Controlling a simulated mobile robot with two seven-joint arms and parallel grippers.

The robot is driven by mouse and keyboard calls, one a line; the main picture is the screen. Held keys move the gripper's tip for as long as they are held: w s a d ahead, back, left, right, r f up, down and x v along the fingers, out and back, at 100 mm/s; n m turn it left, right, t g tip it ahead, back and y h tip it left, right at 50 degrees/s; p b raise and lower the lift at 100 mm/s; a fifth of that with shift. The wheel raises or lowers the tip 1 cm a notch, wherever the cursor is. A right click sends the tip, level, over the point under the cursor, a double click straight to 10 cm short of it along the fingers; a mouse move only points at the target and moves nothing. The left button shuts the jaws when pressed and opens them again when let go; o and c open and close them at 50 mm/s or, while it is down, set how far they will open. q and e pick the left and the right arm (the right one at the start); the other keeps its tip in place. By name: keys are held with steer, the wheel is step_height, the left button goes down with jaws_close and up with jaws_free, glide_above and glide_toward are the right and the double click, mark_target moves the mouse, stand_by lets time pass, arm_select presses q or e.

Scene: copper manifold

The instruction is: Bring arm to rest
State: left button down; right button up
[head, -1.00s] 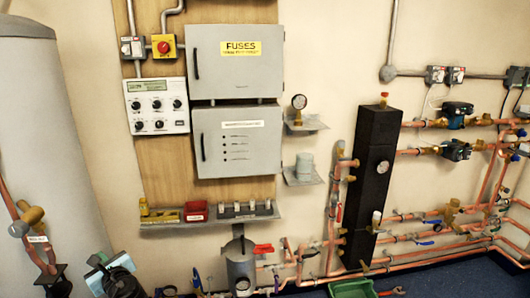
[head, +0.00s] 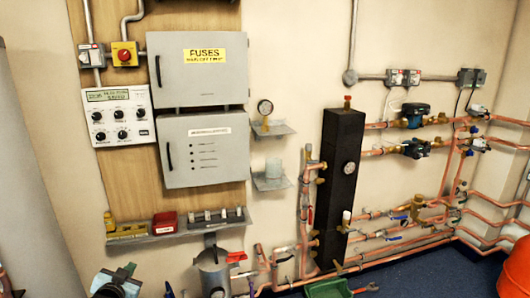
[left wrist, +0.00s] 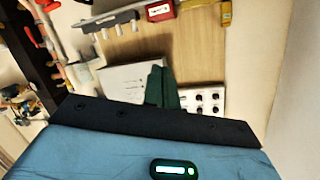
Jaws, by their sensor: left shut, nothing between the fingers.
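My left gripper (head: 124,271) shows at the bottom left edge of the head view, partly cut off, below the shelf and clear of it. In the left wrist view its dark green fingers (left wrist: 162,88) are together with nothing between them. They point toward the wooden board (left wrist: 135,48) with the grey boxes and the controller, and touch nothing that I can see. My right gripper is in neither view.
A shelf (head: 175,232) with small tools and a red box is on the wall above my gripper. A grey canister (head: 213,272) stands right of it. Copper pipes (head: 380,225) and a black column (head: 338,185) are farther right. A green tray (head: 328,290) lies on the floor.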

arm_select(q)
steer(key=s+d+f+g+h, duration=0.1)
steer(key=s+d+f+g, duration=0.1)
steer(key=s+d+f, duration=0.6)
steer(key=s+d+f+g+h, duration=0.1)
steer(key=s+d+f+h, duration=0.15)
steer(key=s+f, duration=0.9)
steer(key=s+d+g, duration=0.1)
steer(key=s+d, duration=0.3)
steer(key=s, duration=0.9)
steer(key=s+d+f+n+g, duration=0.1)
steer(key=s+d, duration=0.3)
steer(key=s, duration=0.9)
steer(key=shift+d+g, duration=0.15)
steer(key=shift+g, duration=0.45)
